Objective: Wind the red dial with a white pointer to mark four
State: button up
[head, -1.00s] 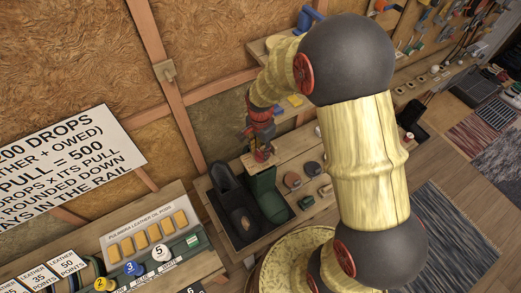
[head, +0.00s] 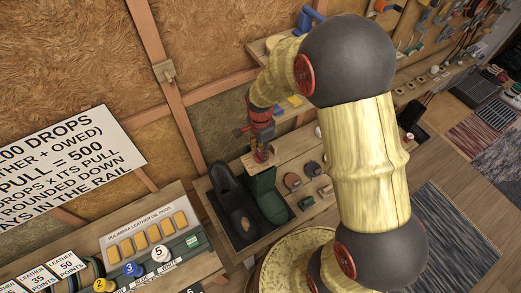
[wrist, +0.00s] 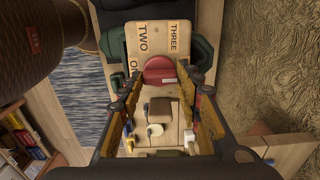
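The red dial (wrist: 159,70) shows in the wrist view on a pale wooden board (wrist: 160,38) marked TWO, THREE and a partly hidden ONE.
A dark tray holds a black boot (head: 236,207) and the green boot-like object (head: 267,196). Numbered knobs (head: 161,254) and a lettered sign (head: 70,160) are at the left.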

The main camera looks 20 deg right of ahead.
jog(key=o, duration=0.5)
jog(key=shift+r, duration=0.15)
notch_tip(320, 180, up, 12)
jog(key=shift+f, duration=0.15)
dwell(0.3)
dwell(0.5)
